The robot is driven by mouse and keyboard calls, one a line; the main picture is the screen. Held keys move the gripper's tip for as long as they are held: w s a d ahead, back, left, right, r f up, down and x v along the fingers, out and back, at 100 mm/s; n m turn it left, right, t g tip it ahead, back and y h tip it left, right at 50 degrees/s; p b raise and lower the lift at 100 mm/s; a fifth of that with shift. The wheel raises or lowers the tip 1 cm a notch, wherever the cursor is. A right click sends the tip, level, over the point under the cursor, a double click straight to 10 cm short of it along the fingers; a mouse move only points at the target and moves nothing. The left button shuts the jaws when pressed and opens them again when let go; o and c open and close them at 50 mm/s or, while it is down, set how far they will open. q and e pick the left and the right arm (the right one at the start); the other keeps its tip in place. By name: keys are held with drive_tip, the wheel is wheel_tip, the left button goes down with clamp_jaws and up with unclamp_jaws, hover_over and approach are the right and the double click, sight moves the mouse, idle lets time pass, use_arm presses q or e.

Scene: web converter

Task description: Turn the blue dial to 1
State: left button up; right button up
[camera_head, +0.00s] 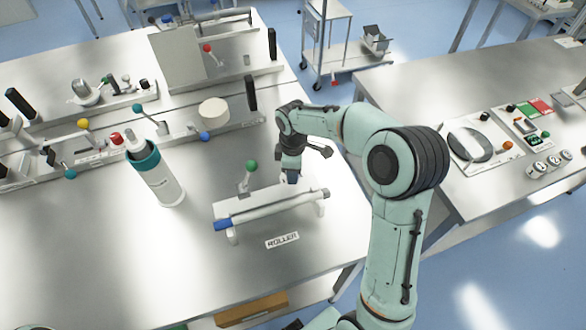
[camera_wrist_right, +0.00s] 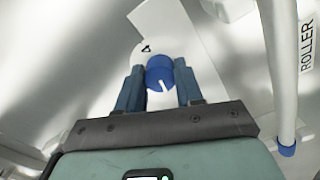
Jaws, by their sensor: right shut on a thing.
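The blue dial (camera_wrist_right: 160,70) sits on a white plate in the right wrist view. A white line on it points toward my gripper's side, slightly right of straight down. A printed "4" (camera_wrist_right: 146,48) shows on the plate at the dial's upper left; no "1" can be made out. My right gripper (camera_wrist_right: 160,85) is shut on the dial, one finger on each side. In the head view my right gripper (camera_head: 292,178) points down at the back of the roller unit (camera_head: 240,203), and the dial is hidden there. My left gripper is not in view.
A green-knobbed lever (camera_head: 250,172) stands on the roller unit. Its roller (camera_head: 268,208) has a blue end, with a "ROLLER" label (camera_head: 283,240) in front. A white bottle with a teal collar (camera_head: 157,172) stands to the left. Bare table lies in front.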

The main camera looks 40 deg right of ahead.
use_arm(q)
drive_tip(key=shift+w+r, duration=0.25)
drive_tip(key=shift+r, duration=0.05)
use_arm(e)
drive_tip(key=shift+w+n, duration=0.1)
drive_tip(key=shift+n, duration=1.2)
drive_tip(key=o, duration=1)
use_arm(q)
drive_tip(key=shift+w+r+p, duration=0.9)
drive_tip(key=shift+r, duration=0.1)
use_arm(e)
wheel_tip(320, 180, up, 14)
drive_tip(key=shift+f, duration=0.25)
